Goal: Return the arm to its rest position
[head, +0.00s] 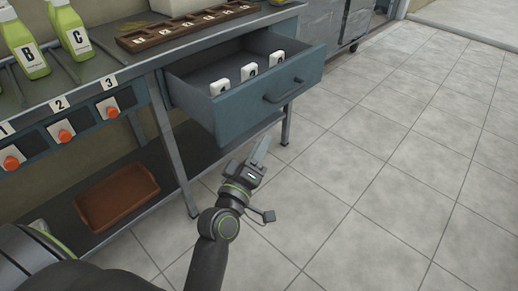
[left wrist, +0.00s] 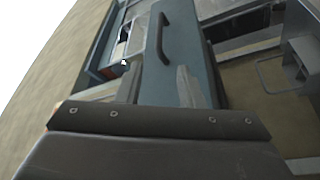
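My left gripper (head: 260,152) hangs over the tiled floor in front of the bench, just below and in front of the open drawer. Its fingers point up and to the right in the head view, and nothing shows held between them. The gap between the fingers is too small to judge. My left arm reaches in from the lower left, with its wrist low in the picture. In the left wrist view, the blue drawer front (left wrist: 180,50) with its dark handle is ahead of the gripper. My right gripper is out of view.
The blue drawer (head: 265,98) is pulled out and holds three white marked blocks (head: 250,71). The bench carries green bottles B (head: 32,60) and C (head: 77,40) and a brown rack (head: 185,25). A brown tray (head: 115,197) sits on the lower shelf. Floor at right is clear.

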